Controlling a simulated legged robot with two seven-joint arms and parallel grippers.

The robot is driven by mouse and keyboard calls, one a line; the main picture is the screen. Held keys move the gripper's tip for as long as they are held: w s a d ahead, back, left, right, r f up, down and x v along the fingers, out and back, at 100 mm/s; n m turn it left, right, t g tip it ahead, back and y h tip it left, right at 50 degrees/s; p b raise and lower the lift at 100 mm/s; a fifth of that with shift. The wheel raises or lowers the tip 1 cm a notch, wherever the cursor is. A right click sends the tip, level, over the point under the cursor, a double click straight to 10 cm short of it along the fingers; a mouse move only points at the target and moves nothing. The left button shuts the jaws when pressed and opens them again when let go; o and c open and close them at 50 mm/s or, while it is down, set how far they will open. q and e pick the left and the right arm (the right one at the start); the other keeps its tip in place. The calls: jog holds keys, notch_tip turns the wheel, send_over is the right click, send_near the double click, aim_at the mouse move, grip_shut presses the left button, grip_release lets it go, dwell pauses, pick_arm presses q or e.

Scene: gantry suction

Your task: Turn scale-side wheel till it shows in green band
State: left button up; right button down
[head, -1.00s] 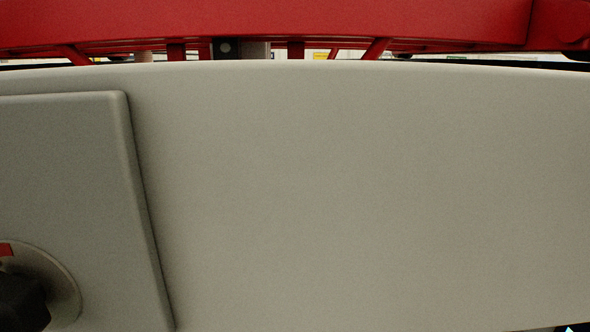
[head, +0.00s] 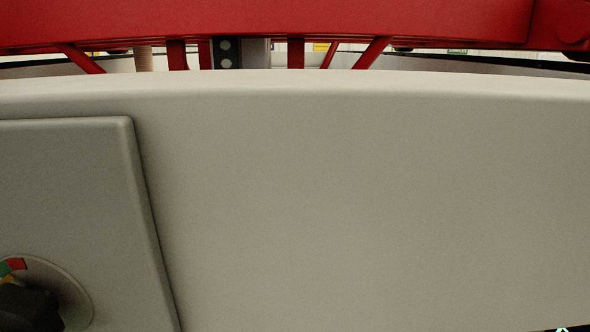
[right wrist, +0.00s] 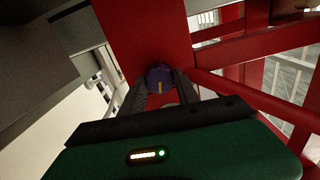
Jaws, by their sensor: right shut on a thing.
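In the right wrist view, a small purple-blue wheel (right wrist: 158,74) with a yellow mark on its face sits against a red upright. My right gripper (right wrist: 160,86) has its two dark fingers on either side of the wheel and is shut on it. In the head view, a dark knob (head: 28,308) at the lower left is partly cut off by the frame. A round dial plate (head: 72,296) behind it shows red, green and yellow patches. I cannot read a pointer there. My left gripper is in neither view.
A broad pale grey casing (head: 360,190) fills most of the head view, with a raised panel (head: 70,180) at left. A red beam (head: 270,22) with struts runs across the top. Red bars (right wrist: 260,50) stand close to my right gripper.

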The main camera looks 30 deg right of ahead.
jog(key=c, duration=1.1)
grip_release()
jog(key=shift+d+f, duration=0.1)
jog(key=shift+f, duration=0.2)
jog(key=shift+o, duration=1)
jog(key=shift+w, duration=0.1)
jog(key=shift+w+d, duration=0.1)
jog(key=shift+d, duration=0.1)
jog(key=b+v, duration=0.3)
jog(key=v, duration=1.3)
jog(key=shift+s+a+b, duration=0.2)
jog(key=shift+s+b, duration=0.15)
